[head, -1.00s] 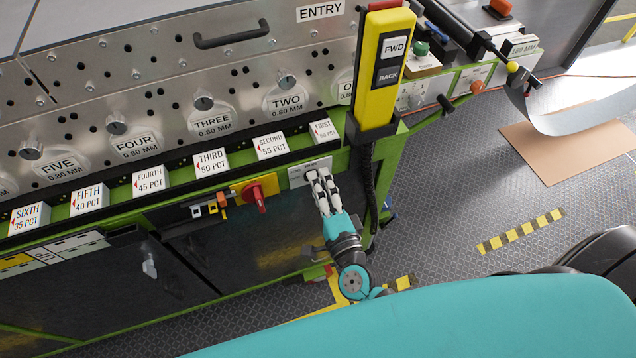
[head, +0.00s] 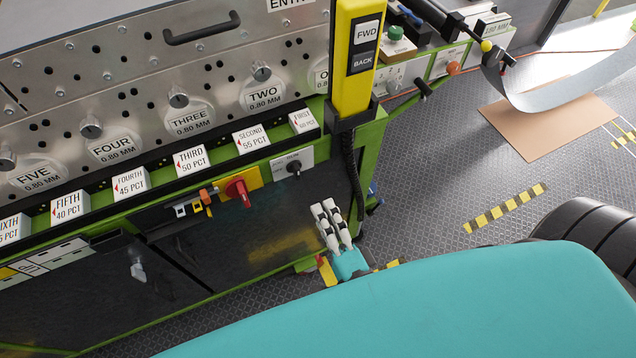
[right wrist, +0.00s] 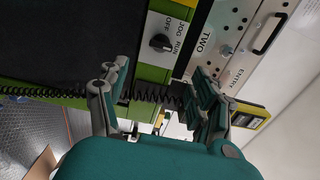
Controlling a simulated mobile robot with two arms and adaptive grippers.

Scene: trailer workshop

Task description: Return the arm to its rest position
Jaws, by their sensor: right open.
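My right gripper (head: 331,218) is in the head view, below the machine's front panel and close to the edge of my turquoise body. Its pale fingers are apart with nothing between them, and it touches nothing that I can see. In the right wrist view the two fingers (right wrist: 160,88) stand wide apart. Beyond them is a black rotary switch (right wrist: 160,43) on a white plate marked OFF, JOG and RUN. The switch also shows in the head view (head: 293,168), above the gripper and clear of it. Most of the right arm is hidden behind my body. My left gripper is not in view.
A yellow FWD/BACK pendant (head: 357,60) hangs to the upper right of the gripper, its coiled black cable (head: 352,170) running down close beside it. A red rotary handle (head: 238,190) is on the panel. Open floor (head: 430,200) lies to the right.

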